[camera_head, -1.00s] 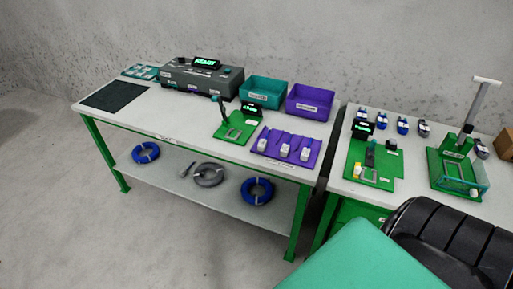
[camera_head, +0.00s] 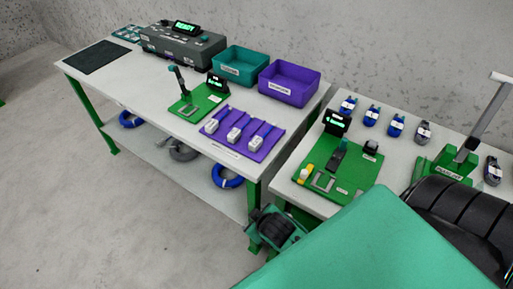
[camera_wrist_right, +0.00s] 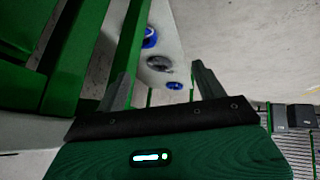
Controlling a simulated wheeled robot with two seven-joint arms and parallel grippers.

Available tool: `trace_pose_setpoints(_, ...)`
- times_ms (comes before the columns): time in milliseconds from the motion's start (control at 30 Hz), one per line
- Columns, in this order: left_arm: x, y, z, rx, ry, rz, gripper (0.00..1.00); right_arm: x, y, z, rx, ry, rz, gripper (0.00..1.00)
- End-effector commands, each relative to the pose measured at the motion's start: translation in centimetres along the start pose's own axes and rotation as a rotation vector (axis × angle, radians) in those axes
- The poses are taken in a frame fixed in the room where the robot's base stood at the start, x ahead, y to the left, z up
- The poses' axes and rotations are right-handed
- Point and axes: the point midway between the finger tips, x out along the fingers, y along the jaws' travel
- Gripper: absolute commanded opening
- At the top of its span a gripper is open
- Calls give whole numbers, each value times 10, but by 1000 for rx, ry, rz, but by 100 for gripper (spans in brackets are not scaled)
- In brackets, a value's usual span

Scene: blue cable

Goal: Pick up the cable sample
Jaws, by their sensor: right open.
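Several small cable bundles with white labels, such as a blue one (camera_head: 371,115) and a grey one (camera_head: 423,132), lie along the back of the right table. I cannot tell which is the cable sample. My right gripper (camera_wrist_right: 162,70) is open and empty in the right wrist view. Blue and grey coils, such as a blue coil (camera_wrist_right: 150,38), show beyond its fingers, well away. My left gripper is not in view.
The left table holds a grey READY machine (camera_head: 183,45), a teal bin (camera_head: 240,66), a purple bin (camera_head: 289,82) and a green fixture (camera_head: 196,103). The right table holds a green board (camera_head: 340,170). Coils lie on the lower shelf (camera_head: 160,165). Floor at left is clear.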

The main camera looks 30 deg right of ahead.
Motion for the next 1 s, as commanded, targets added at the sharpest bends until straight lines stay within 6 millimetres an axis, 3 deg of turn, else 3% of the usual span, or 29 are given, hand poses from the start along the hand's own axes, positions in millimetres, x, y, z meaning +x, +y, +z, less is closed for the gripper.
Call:
trace_pose_setpoints(133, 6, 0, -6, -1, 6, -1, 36, -39, 24, -58, -34, 161, 75, 71)
trace_pose_setpoints(200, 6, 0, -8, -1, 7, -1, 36, -54, 38, -100, -81, 298, 136, 71)
trace_pose_setpoints(300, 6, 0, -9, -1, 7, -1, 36, -68, 50, -148, -153, 468, 206, 71)
trace_pose_setpoints(467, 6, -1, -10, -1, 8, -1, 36, -95, 57, -222, -307, 755, 306, 71)
trace_pose_setpoints(600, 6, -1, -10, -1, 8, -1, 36, -128, 49, -284, -507, 1038, 385, 71)
trace_pose_setpoints(700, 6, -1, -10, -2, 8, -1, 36, -153, 32, -319, -690, 1239, 425, 71)
trace_pose_setpoints(800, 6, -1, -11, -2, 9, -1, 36, -174, 12, -341, -888, 1416, 443, 71)
trace_pose_setpoints(1000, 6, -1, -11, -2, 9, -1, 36, -192, -31, -354, -1346, 1679, 416, 71)
